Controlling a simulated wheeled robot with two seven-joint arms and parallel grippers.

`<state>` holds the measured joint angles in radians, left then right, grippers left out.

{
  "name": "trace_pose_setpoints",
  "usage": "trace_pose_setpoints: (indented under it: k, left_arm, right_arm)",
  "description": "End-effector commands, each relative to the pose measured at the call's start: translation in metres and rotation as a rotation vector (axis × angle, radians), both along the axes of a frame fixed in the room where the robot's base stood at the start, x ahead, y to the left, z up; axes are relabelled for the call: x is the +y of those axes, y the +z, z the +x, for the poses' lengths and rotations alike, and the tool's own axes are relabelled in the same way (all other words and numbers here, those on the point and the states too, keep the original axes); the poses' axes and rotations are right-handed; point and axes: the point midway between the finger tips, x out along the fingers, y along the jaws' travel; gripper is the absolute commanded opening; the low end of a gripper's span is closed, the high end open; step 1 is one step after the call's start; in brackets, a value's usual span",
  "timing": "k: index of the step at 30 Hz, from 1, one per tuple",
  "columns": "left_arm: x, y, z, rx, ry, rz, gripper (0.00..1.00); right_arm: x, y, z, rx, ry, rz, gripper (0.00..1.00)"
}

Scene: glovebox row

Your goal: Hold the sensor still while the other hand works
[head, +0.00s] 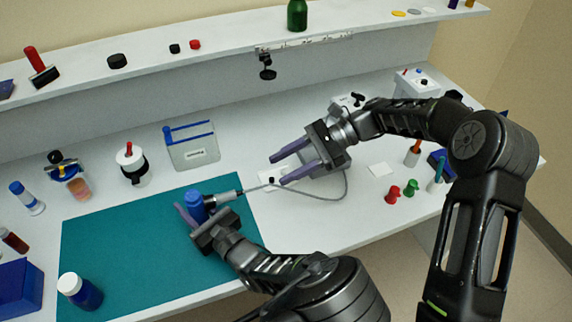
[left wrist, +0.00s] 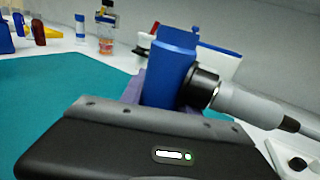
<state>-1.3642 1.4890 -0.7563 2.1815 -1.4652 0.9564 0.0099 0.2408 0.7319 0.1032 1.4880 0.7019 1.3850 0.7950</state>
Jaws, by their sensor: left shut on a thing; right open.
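The sensor (head: 195,207) is a blue body, seen large in the left wrist view (left wrist: 170,65). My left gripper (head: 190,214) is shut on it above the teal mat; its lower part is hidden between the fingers. A grey plug (head: 224,197) with a black collar points right from the sensor's side; in the left wrist view the plug (left wrist: 250,106) meets the sensor at the collar. A thin grey cable (head: 318,198) leads from the plug and loops right. My right gripper (head: 279,168) is open and empty, its purple fingers pointing left, to the right of the plug.
The teal mat (head: 120,245) has a blue bottle with a white cap (head: 80,290) at its front left. Red (head: 392,194) and green (head: 411,188) pieces stand at right. A shelf (head: 220,43) runs along the back.

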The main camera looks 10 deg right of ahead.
Motion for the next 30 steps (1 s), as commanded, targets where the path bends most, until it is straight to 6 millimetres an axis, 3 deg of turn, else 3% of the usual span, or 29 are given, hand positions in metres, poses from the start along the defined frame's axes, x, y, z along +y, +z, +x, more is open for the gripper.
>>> trace_pose_setpoints:
  k: [14, 30]
  left_arm:
    - [0.000, 0.000, 0.000, 0.000, 0.000, 0.000, 0.00]
    - [0.000, 0.000, 0.000, 0.000, 0.000, 0.000, 0.00]
  right_arm:
    - [0.010, -0.004, -0.002, -0.002, 0.003, 0.001, 0.47]
    - [0.092, -0.038, -0.020, -0.003, 0.004, 0.000, 0.47]
